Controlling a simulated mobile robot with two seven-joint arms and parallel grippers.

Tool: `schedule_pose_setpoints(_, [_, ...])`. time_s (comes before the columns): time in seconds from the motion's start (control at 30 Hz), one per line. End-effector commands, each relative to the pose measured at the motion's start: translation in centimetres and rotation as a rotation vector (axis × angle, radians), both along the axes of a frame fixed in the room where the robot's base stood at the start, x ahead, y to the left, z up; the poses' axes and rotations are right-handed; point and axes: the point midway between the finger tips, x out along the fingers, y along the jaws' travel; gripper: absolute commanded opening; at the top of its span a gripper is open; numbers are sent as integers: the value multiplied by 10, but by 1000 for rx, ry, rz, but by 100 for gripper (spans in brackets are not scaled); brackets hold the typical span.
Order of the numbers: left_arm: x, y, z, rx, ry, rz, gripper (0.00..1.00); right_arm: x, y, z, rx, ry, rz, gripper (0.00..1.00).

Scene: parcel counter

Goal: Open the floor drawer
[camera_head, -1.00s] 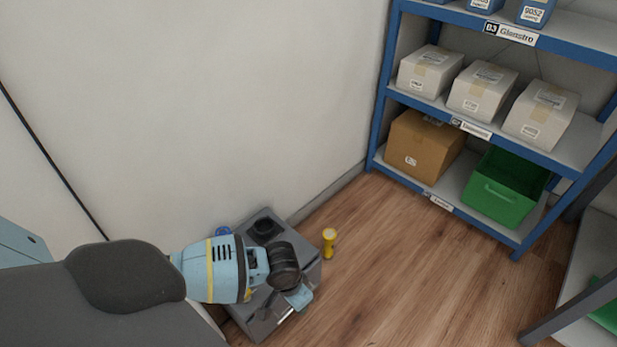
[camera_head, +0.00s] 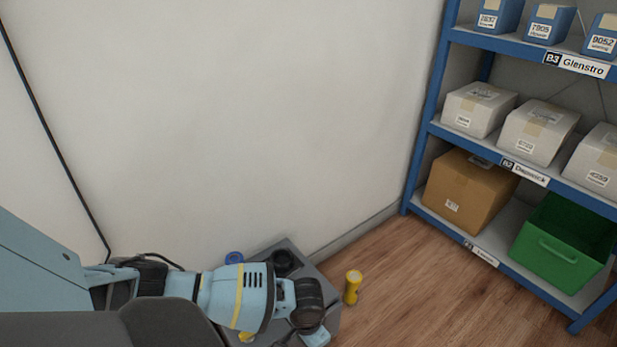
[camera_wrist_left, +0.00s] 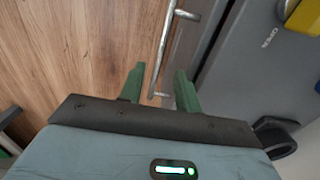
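The floor drawer is a low grey unit (camera_head: 327,297) against the wall, largely covered by my left arm in the head view. The wrist view shows its grey surface (camera_wrist_left: 250,75) with the word OPEN and a metal bar handle (camera_wrist_left: 166,45). My left gripper (camera_wrist_left: 159,84) is open, with its two green fingers pointing at the handle. The handle's near end shows between the fingertips; I cannot tell whether the fingers reach around it. In the head view, the left fingertips are hidden at the bottom edge. My right gripper is not in view.
A yellow cylindrical object (camera_head: 353,287) stands at the unit's right side. A blue shelf rack (camera_head: 430,120) with cartons and a green crate (camera_head: 560,258) stands at the right. Wooden floor (camera_head: 430,290) lies clear between unit and rack.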

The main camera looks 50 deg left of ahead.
Motion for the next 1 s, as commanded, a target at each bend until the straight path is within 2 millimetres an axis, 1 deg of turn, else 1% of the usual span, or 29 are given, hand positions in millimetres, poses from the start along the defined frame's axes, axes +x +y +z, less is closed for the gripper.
schedule_pose_setpoints(0.03, [-1, 0, -13, 0, 4, 0, 33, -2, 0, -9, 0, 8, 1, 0])
schedule_pose_setpoints(0.2, [-1, 0, -38, 0, 3, 0, 33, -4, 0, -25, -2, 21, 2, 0])
schedule_pose_setpoints(0.27, [0, -1, -44, -1, 2, 0, 33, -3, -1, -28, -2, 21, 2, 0])
schedule_pose_setpoints(0.4, [0, -1, -49, -1, 0, 0, 33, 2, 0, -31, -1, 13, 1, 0])
schedule_pose_setpoints(0.6, [0, 0, -48, -1, -1, 0, 33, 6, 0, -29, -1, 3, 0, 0])
schedule_pose_setpoints(0.67, [0, 0, -48, -1, -1, 0, 27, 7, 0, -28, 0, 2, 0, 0])
schedule_pose_setpoints(0.87, [0, 0, -48, -1, -1, -1, 1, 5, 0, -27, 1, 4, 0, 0])
schedule_pose_setpoints(1.0, [0, 0, -48, -1, -1, -1, 0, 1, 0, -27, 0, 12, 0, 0])
